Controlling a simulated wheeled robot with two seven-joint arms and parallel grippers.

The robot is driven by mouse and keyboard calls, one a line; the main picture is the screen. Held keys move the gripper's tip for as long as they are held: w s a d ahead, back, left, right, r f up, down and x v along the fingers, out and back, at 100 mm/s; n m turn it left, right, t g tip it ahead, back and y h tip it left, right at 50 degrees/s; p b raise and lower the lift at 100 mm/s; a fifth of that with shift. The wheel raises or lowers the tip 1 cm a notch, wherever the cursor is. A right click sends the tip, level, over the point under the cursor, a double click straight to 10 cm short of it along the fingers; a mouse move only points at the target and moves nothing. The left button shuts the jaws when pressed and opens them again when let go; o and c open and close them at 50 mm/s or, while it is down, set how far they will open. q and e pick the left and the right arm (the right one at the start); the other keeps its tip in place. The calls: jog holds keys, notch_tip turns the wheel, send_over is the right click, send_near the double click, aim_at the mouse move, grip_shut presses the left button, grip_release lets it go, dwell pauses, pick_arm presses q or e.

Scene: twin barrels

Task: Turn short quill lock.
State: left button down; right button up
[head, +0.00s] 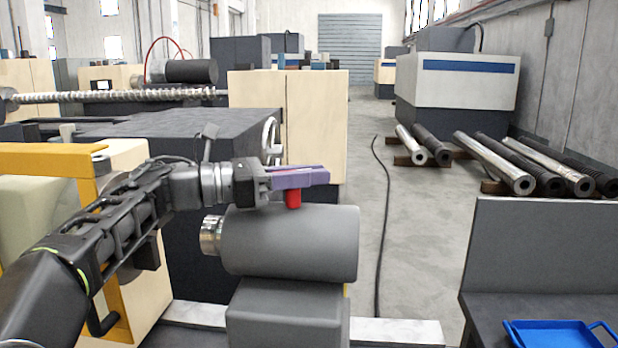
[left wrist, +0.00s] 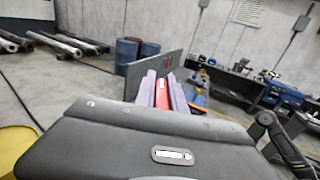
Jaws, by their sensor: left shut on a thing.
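A grey horizontal barrel (head: 290,243) with a shiny metal nose (head: 210,236) on its left end sits on a grey block in the head view. A small red lock (head: 293,199) stands up from the top of the barrel. My left gripper (head: 305,177) is over the barrel, its purple fingers shut on the red lock. The fingers hide the lock's upper part in the head view. In the left wrist view the red lock (left wrist: 161,96) shows as a strip between the two purple fingers. My right gripper is not in view.
A dark panel and bench (head: 540,250) with a blue tray (head: 553,336) stand at the right. A handwheel (head: 271,140) is behind my gripper. A black cable (head: 383,215) crosses the open floor. Metal bars (head: 497,163) lie at the back right.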

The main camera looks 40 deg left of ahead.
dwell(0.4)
pick_arm(q)
jog(key=c, duration=1.4)
grip_release()
notch_tip(320, 180, up, 10)
jog(key=shift+p, duration=0.55)
jog(key=shift+o, duration=0.5)
